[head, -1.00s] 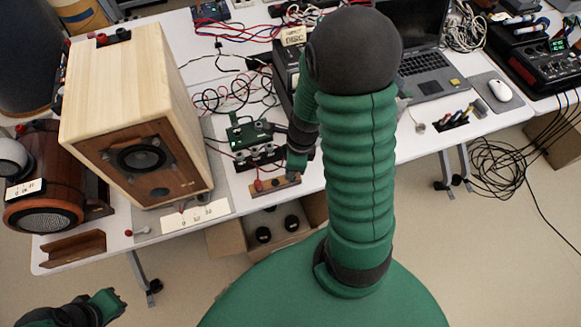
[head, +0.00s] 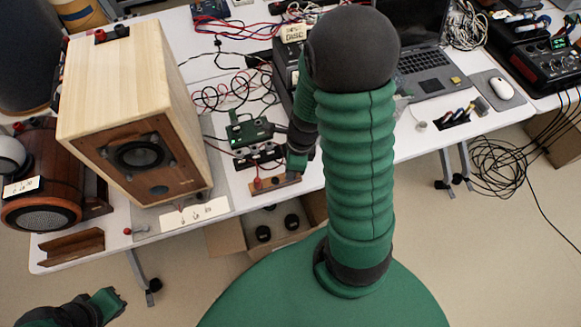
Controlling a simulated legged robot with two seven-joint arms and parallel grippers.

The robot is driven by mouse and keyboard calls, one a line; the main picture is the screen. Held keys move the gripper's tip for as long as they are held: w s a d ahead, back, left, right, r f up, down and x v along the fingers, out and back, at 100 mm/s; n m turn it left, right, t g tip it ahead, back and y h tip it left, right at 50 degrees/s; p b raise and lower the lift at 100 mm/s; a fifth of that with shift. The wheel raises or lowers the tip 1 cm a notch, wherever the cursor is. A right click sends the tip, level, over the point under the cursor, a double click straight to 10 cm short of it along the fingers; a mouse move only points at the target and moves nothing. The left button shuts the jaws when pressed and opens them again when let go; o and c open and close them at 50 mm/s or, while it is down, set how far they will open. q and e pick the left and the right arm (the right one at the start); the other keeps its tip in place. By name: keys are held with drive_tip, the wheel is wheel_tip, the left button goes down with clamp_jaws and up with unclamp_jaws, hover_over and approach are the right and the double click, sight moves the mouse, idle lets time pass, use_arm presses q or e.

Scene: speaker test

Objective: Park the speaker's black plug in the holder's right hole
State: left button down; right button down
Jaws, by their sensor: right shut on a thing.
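The wooden holder (head: 275,184) lies near the table's front edge, with a red plug (head: 258,183) standing at its left end. My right gripper (head: 296,170) points down at the holder's right end and is shut on the black plug. The plug is too small and dark to make out, so I cannot tell whether its tip is in the right hole. The pale wooden speaker (head: 165,100) stands to the left, its front facing me. My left gripper (head: 112,299) is low at the left, away from the table; its finger gap is unclear.
A green circuit board (head: 248,131) and a row of black terminals (head: 258,153) sit just behind the holder. A cardboard box (head: 228,238) is below the table edge. A paper label (head: 195,213) and a wooden tray (head: 72,247) lie at the front left.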

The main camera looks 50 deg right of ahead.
drive_tip(key=shift+f, duration=0.3)
drive_tip(key=c, duration=1.3)
unclamp_jaws()
wheel_tip(320, 180, up, 8)
drive_tip(key=p, duration=0.7)
drive_tip(key=shift+f+p, duration=0.15)
drive_tip(key=shift+p, duration=0.2)
drive_tip(key=shift+f, duration=0.1)
